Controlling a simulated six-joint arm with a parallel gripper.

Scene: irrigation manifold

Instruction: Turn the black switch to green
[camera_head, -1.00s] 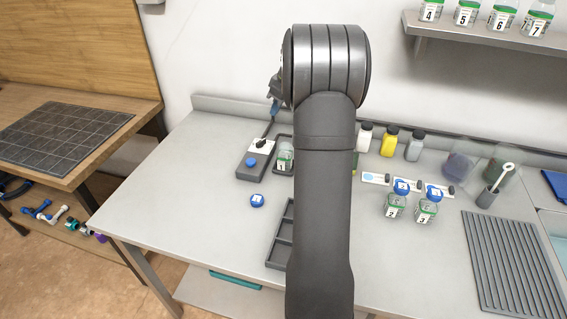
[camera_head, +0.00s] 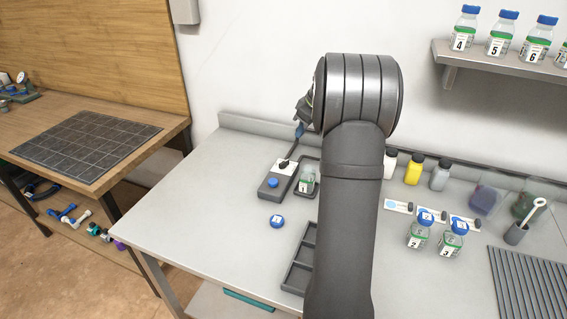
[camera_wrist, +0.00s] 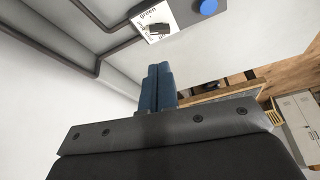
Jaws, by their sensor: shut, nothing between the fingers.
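The black switch (camera_head: 284,164) sits on a white label on a small grey box (camera_head: 266,193) on the bench. In the wrist view the switch (camera_wrist: 158,29) is a short dark knob, and the word "green" is readable at the label's upper edge. Other lettering is partly covered by the knob, and I cannot tell which mark it points at. My gripper (camera_head: 299,131) is above and behind the switch, apart from it. In the wrist view its blue fingers (camera_wrist: 158,70) are together and empty, below the box in the picture.
A blue button (camera_head: 272,183) is on the same box. Bottle 1 (camera_head: 307,181) stands in a dark tray right beside it. A blue cap (camera_head: 277,221) lies in front. Bottles 2 (camera_head: 418,235) and 3 (camera_head: 452,240) stand to the right. The bench's left front is clear.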

